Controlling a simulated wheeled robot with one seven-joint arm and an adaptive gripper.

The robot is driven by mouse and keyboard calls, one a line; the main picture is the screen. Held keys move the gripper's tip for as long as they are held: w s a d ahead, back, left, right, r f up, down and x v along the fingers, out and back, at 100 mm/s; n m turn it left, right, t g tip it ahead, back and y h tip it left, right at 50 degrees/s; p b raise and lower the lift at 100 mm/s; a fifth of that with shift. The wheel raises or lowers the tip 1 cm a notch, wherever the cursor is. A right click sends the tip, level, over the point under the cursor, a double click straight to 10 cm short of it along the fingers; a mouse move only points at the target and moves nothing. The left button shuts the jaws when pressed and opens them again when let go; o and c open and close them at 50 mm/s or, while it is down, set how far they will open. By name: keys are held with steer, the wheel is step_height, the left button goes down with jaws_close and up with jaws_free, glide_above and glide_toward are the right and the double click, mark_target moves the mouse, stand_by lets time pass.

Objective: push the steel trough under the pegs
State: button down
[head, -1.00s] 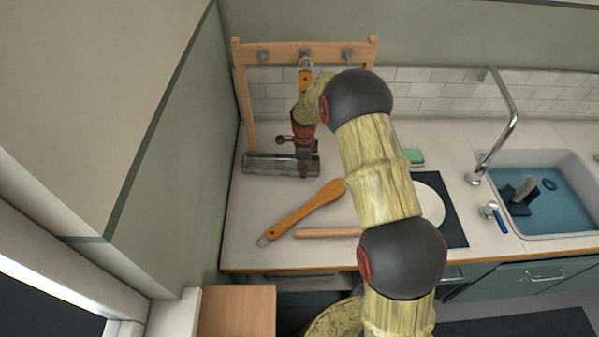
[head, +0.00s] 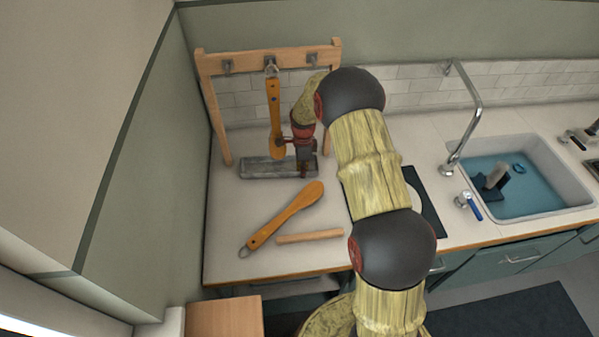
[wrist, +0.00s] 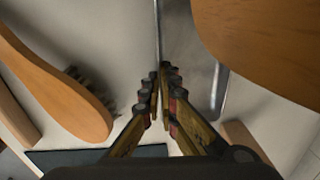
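The steel trough (head: 262,171) is a long grey channel on the counter at the foot of the wooden rack. The rack's crossbar (head: 250,56) carries three pegs. A wooden brush (head: 274,104) hangs from the middle peg (head: 271,71), its lower end overlapping the trough's back rim in the head view. My gripper (head: 304,160) is low at the trough's right part. In the wrist view my fingertips (wrist: 159,82) are together at one wall of the trough (wrist: 185,45); I cannot tell whether they pinch the wall or only touch it.
A second wooden brush (head: 285,216) lies bristles down in front of the trough, beside a wooden stick (head: 310,236). A dark mat (head: 426,205) with a white plate is right of my arm. The sink (head: 530,180) and faucet (head: 471,115) are farther right. A wall bounds the left.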

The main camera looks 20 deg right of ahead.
steer(key=c, duration=2.5)
jaws_free()
steer(key=o, duration=0.4)
steer(key=shift+o, duration=0.7)
step_height(320, 180, up, 12)
